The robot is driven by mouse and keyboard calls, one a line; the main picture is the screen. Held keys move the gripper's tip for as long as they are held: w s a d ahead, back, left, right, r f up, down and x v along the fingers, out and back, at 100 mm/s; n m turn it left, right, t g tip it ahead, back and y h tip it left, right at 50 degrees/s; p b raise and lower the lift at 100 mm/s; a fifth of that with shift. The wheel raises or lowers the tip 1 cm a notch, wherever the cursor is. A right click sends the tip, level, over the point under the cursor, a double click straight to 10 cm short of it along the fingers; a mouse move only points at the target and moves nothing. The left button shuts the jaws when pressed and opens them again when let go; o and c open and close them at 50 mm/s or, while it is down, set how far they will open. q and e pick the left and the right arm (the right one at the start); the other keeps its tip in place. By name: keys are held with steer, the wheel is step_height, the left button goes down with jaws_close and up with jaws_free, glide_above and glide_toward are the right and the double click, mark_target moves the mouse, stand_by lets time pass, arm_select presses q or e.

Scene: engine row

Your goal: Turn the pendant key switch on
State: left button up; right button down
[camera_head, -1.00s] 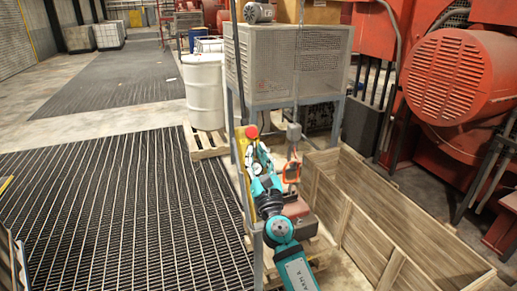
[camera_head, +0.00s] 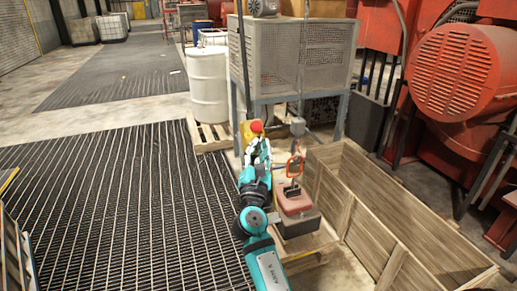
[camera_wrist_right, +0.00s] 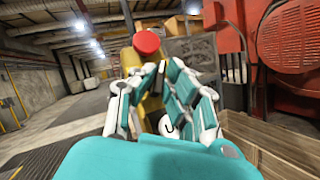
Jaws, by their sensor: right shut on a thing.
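The yellow pendant (camera_head: 246,131) hangs upright at the corner of the mesh-sided cabinet's frame, with a red mushroom button (camera_head: 256,126) at its top. In the right wrist view the red button (camera_wrist_right: 146,43) stands above my fingers, and the yellow pendant body (camera_wrist_right: 130,60) shows behind them. My right gripper (camera_head: 258,149) is at the pendant's face, just below the red button. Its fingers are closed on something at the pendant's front. The key switch is hidden behind the fingers, so its position cannot be seen. My left gripper is not in view.
A grey mesh cabinet (camera_head: 290,52) on legs stands behind the pendant. An orange-framed item (camera_head: 294,166) and a red box (camera_head: 293,199) are to the right of my arm. A long wooden crate (camera_head: 388,232) lies farther right. The grated floor (camera_head: 110,215) at left is clear.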

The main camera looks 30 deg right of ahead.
steer(key=shift+r, duration=0.1)
steer(key=c, duration=1.4)
jaws_free()
steer(key=shift+w, duration=0.1)
steer(key=v, duration=1.2)
